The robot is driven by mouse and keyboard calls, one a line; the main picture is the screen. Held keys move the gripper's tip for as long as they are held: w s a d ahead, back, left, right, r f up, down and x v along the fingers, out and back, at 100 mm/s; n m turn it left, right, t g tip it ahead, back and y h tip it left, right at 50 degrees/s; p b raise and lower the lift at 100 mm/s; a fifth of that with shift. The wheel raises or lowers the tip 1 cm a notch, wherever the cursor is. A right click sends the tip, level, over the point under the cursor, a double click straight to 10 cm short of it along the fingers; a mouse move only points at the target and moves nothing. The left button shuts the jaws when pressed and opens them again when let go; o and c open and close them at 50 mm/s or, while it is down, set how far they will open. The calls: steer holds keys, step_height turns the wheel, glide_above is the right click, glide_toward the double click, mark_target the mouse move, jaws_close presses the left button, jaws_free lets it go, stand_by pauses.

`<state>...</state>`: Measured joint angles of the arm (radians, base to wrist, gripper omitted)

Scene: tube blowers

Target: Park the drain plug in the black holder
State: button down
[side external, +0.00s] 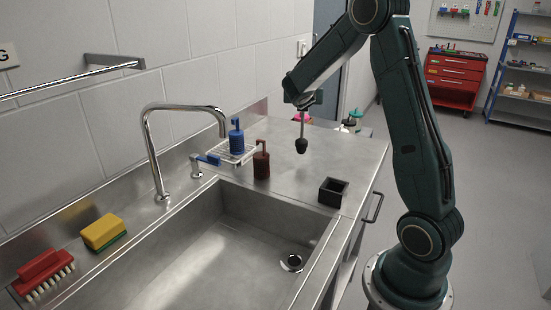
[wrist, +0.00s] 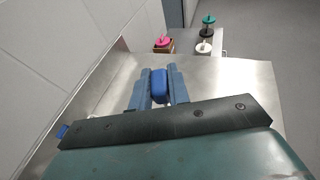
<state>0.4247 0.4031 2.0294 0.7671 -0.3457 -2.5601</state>
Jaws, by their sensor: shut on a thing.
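The drain plug (side external: 301,146) hangs upright from my gripper (side external: 304,102), a thin metal stem with a dark stopper at its lower end. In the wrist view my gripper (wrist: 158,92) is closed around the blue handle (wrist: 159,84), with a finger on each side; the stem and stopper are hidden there. The stopper appears to be above the steel counter. The black holder (side external: 333,191) is a small, square, open-topped box on the counter by the sink's right corner. It appears to the right of and nearer the camera than the plug, and is not visible in the wrist view.
The sink basin (side external: 215,245) has a drain (side external: 292,262). A brown bottle (side external: 261,162) and a blue bottle (side external: 236,140) on a wire rack stand behind it, near the faucet (side external: 150,150). A sponge (side external: 103,232) and red brush (side external: 42,272) lie left. Counter around the holder is clear.

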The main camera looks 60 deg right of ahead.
steer(key=shift+f, duration=1.8)
steer(key=c, duration=1.3)
jaws_free()
steer(key=shift+c, duration=0.2)
steer(key=shift+r, duration=0.2)
steer(key=v, duration=1.2)
steer(key=shift+a, duration=0.1)
